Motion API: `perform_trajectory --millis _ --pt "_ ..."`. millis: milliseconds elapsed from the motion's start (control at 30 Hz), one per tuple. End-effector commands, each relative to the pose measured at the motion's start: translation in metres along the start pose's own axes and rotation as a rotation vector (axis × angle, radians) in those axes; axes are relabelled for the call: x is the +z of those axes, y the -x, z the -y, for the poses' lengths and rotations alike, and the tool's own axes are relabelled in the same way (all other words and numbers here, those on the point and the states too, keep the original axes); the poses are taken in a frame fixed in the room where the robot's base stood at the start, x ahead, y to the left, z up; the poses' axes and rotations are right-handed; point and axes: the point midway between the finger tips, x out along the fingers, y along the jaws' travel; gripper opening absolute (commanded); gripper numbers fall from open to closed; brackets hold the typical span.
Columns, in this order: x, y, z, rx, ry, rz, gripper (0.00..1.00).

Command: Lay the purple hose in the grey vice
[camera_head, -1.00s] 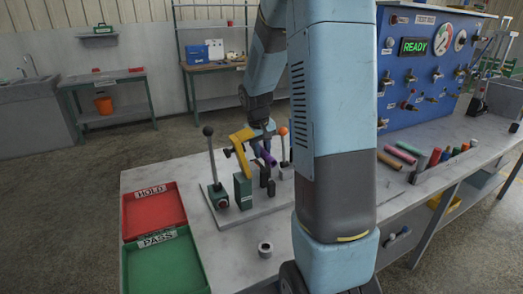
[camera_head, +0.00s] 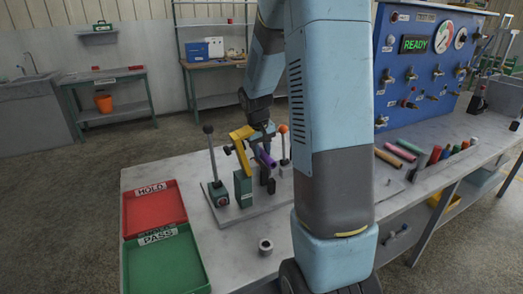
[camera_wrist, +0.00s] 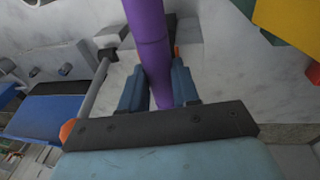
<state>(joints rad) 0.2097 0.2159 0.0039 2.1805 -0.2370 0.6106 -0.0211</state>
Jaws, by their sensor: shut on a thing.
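The purple hose (camera_head: 265,157) is between the two fingers of my gripper (camera_wrist: 158,88), which is shut on it. In the wrist view the hose (camera_wrist: 149,35) runs from the fingers up to the top edge. Grey blocks that look like the grey vice (camera_wrist: 186,31) lie behind the hose on both sides; a lever with an orange knob (camera_wrist: 68,130) stands beside them. In the head view the orange knob (camera_head: 283,129) is just right of my gripper, and the vice is mostly hidden. I cannot tell whether the hose touches the vice.
A yellow arm (camera_head: 241,137) on a green post (camera_head: 243,188) stands close left of my gripper. A black-knobbed lever (camera_head: 208,130) is further left. Red (camera_head: 150,207) and green (camera_head: 170,265) trays are at the table's left. A small ring (camera_head: 265,247) lies in front.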

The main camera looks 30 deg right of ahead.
Motion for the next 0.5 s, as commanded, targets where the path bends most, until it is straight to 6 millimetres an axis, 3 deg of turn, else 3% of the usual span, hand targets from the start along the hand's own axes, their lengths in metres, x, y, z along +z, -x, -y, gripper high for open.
perform_trajectory --millis 500 --pt "0.0013 -0.01 0.0016 0.0 0.001 -0.001 0.0"
